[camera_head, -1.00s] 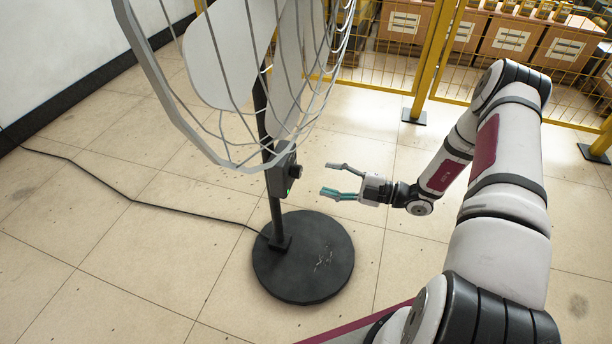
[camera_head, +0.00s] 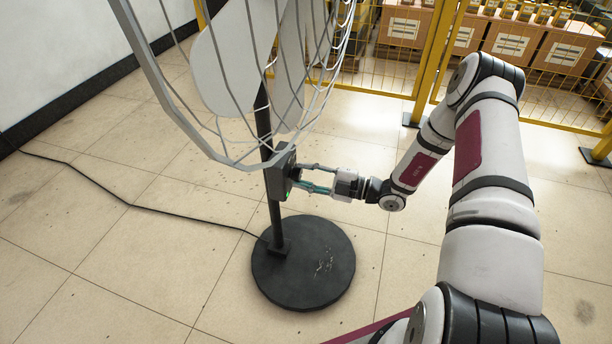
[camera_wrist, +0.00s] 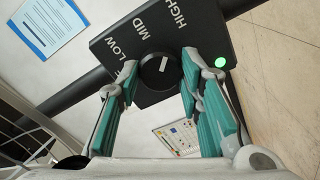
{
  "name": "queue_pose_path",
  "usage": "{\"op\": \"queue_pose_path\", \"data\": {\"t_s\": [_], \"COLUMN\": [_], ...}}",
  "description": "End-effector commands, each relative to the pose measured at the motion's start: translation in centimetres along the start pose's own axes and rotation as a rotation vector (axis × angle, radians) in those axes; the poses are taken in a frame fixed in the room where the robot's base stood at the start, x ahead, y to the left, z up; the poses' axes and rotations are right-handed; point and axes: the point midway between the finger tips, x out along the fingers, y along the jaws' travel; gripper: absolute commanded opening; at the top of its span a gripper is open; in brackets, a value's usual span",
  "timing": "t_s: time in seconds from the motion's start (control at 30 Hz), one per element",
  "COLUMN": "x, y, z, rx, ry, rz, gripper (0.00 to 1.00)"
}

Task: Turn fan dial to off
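The fan (camera_head: 225,60) stands at the left in the head view, with a control box (camera_head: 280,172) on its pole. In the wrist view the black box (camera_wrist: 160,38) shows the labels LOW, MID and HIGH and a lit green light (camera_wrist: 220,62). The round black dial (camera_wrist: 159,71) has a white pointer mark that points roughly toward the MID–HIGH side. My gripper (camera_wrist: 158,82) is open, its teal-padded fingers on either side of the dial. In the head view my gripper (camera_head: 300,178) reaches the box from the right. I cannot tell whether the fingers touch the dial. Any OFF label is hidden.
The fan's round black base (camera_head: 303,262) stands on the tiled floor, and a black cable (camera_head: 130,204) runs left from it. The wire cage (camera_head: 170,100) hangs close above the box. A yellow fence (camera_head: 385,75) with boxes behind it is at the back.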

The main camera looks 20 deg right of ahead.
Motion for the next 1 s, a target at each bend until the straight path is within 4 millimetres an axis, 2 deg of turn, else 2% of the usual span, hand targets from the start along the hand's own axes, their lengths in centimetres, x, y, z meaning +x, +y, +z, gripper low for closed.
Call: {"op": "queue_pose_path", "data": {"t_s": [0.03,0.07,0.47,0.67,1.0], "x": [0.01,0.01,-0.02,-0.06,-0.07], "y": [-0.01,-0.02,0.0,0.05,0.04], "z": [0.0,0.0,-0.01,-0.01,-0.01], "rx": [0.0,0.0,-0.053,-0.175,-0.487], "ry": [0.0,0.0,-0.001,-0.003,-0.003], "rz": [0.0,0.0,0.0,0.0,-0.001], "gripper": [0.11,0.06,0.06,0.06,0.06]}}
